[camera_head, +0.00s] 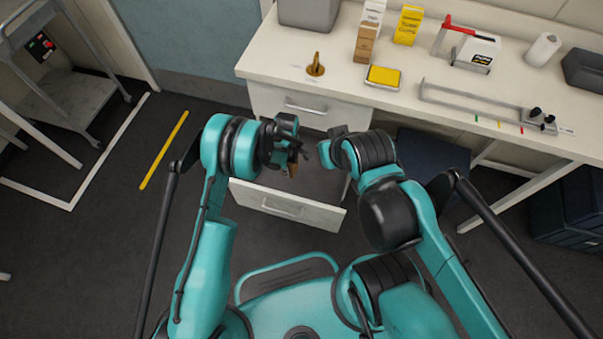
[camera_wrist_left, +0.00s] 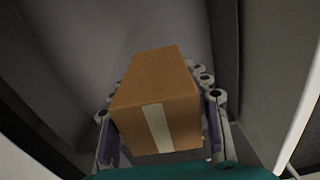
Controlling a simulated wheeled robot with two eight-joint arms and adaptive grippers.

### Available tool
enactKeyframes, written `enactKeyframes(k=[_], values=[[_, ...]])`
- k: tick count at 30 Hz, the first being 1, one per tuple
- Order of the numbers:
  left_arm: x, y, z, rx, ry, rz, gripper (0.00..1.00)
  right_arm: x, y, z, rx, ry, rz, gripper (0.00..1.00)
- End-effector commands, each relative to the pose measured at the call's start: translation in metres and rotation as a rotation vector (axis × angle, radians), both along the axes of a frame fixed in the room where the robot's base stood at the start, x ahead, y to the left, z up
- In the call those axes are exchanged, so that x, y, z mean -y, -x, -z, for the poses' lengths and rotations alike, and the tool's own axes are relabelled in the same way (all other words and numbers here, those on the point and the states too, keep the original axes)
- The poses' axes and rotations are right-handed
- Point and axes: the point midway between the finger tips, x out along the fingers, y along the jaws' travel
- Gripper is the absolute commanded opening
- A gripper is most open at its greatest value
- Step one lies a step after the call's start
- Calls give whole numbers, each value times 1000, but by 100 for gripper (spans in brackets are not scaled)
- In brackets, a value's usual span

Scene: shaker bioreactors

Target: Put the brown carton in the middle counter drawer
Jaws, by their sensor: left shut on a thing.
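The brown carton (camera_wrist_left: 155,95) with a pale tape strip fills the middle of the left wrist view. My left gripper (camera_wrist_left: 163,125) is shut on it, a finger along each side. In the head view the left gripper (camera_head: 292,160) is above the open counter drawer, and only a small brown bit of the carton (camera_head: 293,170) shows. The drawer front (camera_head: 288,206) with its handle is pulled out towards me. Grey drawer walls surround the carton in the wrist view; whether it touches the floor I cannot tell. My right gripper (camera_head: 330,150) is near the drawer's right side, its fingers mostly hidden.
A closed upper drawer (camera_head: 308,106) sits under the white counter (camera_head: 300,45). On the counter stand a brass piece (camera_head: 316,66), tall cartons (camera_head: 368,35), a yellow-topped box (camera_head: 383,77) and a rack (camera_head: 475,105). A grey cart (camera_head: 75,90) stands at left.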

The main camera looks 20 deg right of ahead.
Motion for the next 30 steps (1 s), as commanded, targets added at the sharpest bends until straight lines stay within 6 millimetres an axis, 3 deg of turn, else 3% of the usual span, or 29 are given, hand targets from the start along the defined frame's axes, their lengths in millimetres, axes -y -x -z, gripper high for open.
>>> enactKeyframes(k=[1,4,15,25,30], values=[[8,4,13,0,0,-21,15,0,0,3,0,0,0,0],[18,10,27,0,0,-56,15,0,0,5,0,0,0,0],[21,12,89,0,0,-73,15,0,0,29,0,0,0,0],[20,12,129,0,0,-73,15,0,0,46,0,0,0,0],[20,12,131,0,0,-72,15,0,0,45,0,0,0,0]])
